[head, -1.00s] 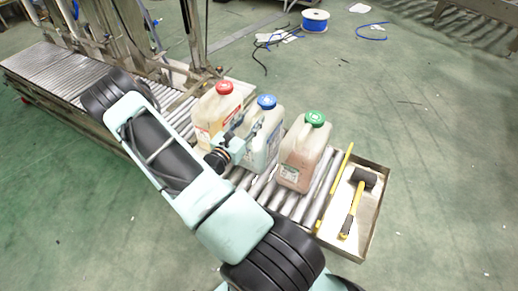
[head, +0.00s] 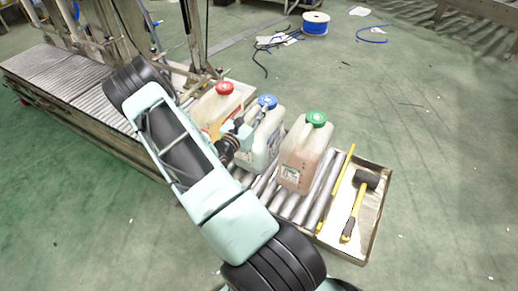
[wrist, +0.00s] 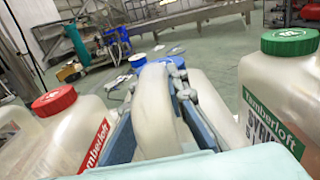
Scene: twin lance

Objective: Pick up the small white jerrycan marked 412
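Three pale jerrycans stand upright in a row on a roller conveyor: a red-capped one (head: 213,112), a blue-capped one (head: 268,140) and a green-capped one (head: 303,155). No 412 marking is legible on any of them. My gripper (head: 257,117) is at the top of the blue-capped jerrycan. In the wrist view, my gripper (wrist: 157,105) has its fingers on either side of a pale handle (wrist: 155,115), with the blue cap (wrist: 138,60) just beyond. The fingers look spread around the handle; a firm grip does not show. My arm partly hides the red-capped jerrycan.
The red-capped (wrist: 80,130) and green-capped (wrist: 285,95) jerrycans stand close on either side of my gripper. A tray (head: 375,215) with a mallet (head: 357,200) lies at the conveyor's right end, beside a yellow bar (head: 335,188). A metal frame rises behind the conveyor.

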